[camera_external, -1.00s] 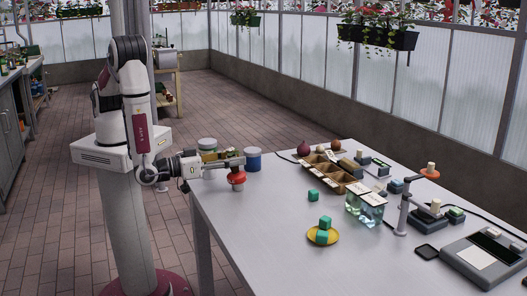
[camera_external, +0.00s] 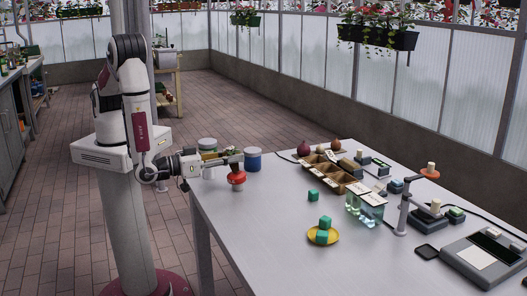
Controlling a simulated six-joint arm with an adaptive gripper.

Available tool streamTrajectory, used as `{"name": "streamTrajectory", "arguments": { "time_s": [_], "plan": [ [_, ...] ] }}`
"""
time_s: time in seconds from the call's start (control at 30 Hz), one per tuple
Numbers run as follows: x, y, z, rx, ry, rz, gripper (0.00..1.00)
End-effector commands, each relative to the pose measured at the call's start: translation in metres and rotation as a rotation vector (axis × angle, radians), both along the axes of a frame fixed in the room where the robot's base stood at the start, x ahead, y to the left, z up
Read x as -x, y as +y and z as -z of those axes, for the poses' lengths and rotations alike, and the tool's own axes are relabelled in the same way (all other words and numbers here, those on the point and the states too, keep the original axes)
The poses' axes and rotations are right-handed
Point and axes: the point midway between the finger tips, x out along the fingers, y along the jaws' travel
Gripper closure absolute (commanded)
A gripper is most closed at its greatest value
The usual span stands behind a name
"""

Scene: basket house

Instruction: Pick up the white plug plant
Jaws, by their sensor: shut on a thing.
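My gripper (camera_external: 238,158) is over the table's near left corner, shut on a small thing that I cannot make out. A red-orange object with a pale base (camera_external: 237,178) is directly below the fingertips; I cannot tell whether they touch it. No plant that is clearly the white plug plant can be picked out. Small white cylinders show at the right: one on an orange disc (camera_external: 431,167) and one on a dark block (camera_external: 436,205).
A blue jar (camera_external: 253,160) and a pale-lidded jar (camera_external: 207,144) stand close behind my gripper. A brown compartment tray (camera_external: 323,168), clear containers (camera_external: 369,208), a grey stand (camera_external: 402,215) and a console (camera_external: 485,258) fill the right. The table's (camera_external: 265,235) near left is bare.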

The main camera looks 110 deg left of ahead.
Motion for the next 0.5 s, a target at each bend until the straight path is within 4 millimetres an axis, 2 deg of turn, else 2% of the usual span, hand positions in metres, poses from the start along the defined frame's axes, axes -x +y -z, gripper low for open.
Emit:
{"name": "streamTrajectory", "arguments": {
  "time_s": [0.27,0.5],
  "plan": [
    [0.0,0.0,-0.022,0.002,-0.003,0.0,0.95],
    [0.0,0.0,-0.049,0.002,-0.003,0.0,0.95]
  ]
}}
